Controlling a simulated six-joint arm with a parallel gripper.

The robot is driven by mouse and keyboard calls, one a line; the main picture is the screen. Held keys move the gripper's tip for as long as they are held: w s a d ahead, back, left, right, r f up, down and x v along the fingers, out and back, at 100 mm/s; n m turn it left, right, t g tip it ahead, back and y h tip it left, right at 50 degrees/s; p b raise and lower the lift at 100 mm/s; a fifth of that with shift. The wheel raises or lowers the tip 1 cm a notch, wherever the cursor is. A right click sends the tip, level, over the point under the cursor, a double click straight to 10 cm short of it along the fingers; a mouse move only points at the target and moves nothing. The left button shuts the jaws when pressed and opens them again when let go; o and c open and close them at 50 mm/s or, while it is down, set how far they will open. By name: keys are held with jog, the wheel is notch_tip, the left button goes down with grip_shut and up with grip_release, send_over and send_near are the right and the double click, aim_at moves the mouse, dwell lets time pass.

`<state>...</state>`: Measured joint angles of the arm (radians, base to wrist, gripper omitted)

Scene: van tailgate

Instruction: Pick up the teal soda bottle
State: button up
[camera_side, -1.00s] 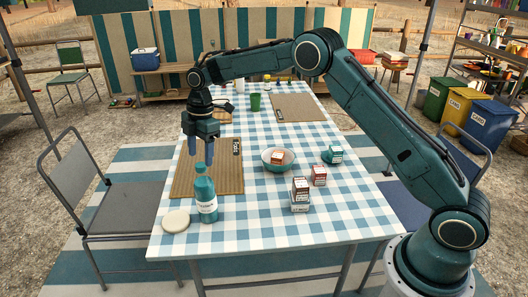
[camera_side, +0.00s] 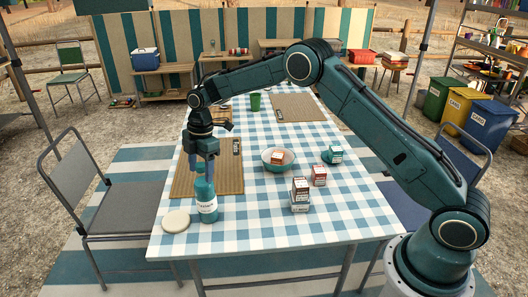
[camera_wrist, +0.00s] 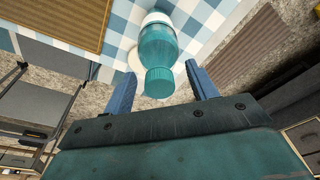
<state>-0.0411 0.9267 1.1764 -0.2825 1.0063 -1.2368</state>
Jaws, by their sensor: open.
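The teal soda bottle (camera_side: 206,201) stands upright on the checked tablecloth near the table's front left, with a teal cap and a white label. In the wrist view the bottle (camera_wrist: 157,48) shows with its cap towards me. My gripper (camera_side: 201,169) is over the bottle with its blue fingers pointing down around the top of the bottle. In the wrist view the two fingers of my gripper (camera_wrist: 163,82) are apart, one on each side of the cap, with gaps between. The gripper is open and holds nothing.
A pale round disc (camera_side: 176,221) lies just left of the bottle. A brown mat (camera_side: 225,180) lies behind it. Small boxes (camera_side: 300,195), a bowl (camera_side: 267,161) with a box in it, and a teal item (camera_side: 327,157) stand to the right. The front right tablecloth is clear.

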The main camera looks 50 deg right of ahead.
grip_shut()
jog(key=shift+r, duration=0.1)
dwell(0.5)
jog(key=shift+r, duration=5)
